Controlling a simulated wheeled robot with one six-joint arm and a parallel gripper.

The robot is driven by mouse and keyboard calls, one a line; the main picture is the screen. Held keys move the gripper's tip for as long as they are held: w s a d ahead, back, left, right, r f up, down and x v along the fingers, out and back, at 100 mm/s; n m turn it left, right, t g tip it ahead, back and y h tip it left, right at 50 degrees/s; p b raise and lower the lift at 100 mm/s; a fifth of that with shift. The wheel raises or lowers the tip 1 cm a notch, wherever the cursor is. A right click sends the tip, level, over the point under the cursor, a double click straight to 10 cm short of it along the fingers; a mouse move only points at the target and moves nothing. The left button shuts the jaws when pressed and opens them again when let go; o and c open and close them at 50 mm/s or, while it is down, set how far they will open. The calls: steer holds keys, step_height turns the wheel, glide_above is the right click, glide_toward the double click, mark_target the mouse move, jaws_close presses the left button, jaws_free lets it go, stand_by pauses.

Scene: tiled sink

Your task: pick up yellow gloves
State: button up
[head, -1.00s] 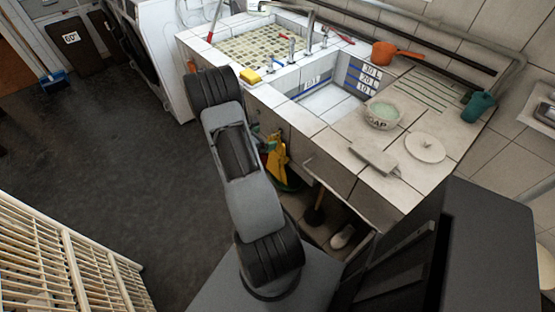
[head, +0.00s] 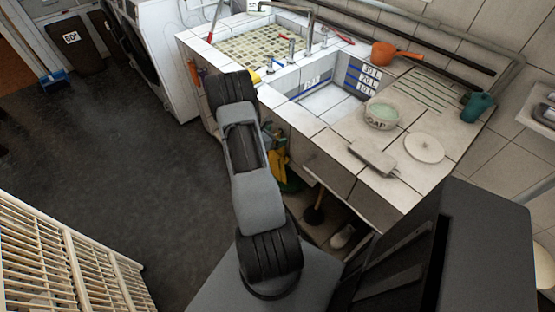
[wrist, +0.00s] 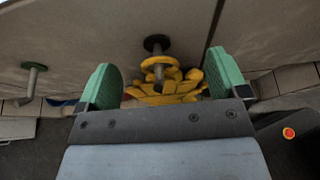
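The yellow gloves (wrist: 180,92) hang from a dark peg (wrist: 157,44) on the grey cabinet front, in the middle of the wrist view. A yellow ring-like part is around the peg, with the rest bunched behind it. My gripper (wrist: 166,82) is open, its two green finger pads wide apart on either side of the gloves. Nothing is visibly held, and how far the gloves are from the pads is hard to tell.
A second empty peg (wrist: 34,72) sticks out at the left of the wrist view. The dark floor left of my arm is clear.

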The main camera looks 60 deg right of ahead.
steer(key=c, duration=1.1)
steer(key=shift+o, duration=0.2)
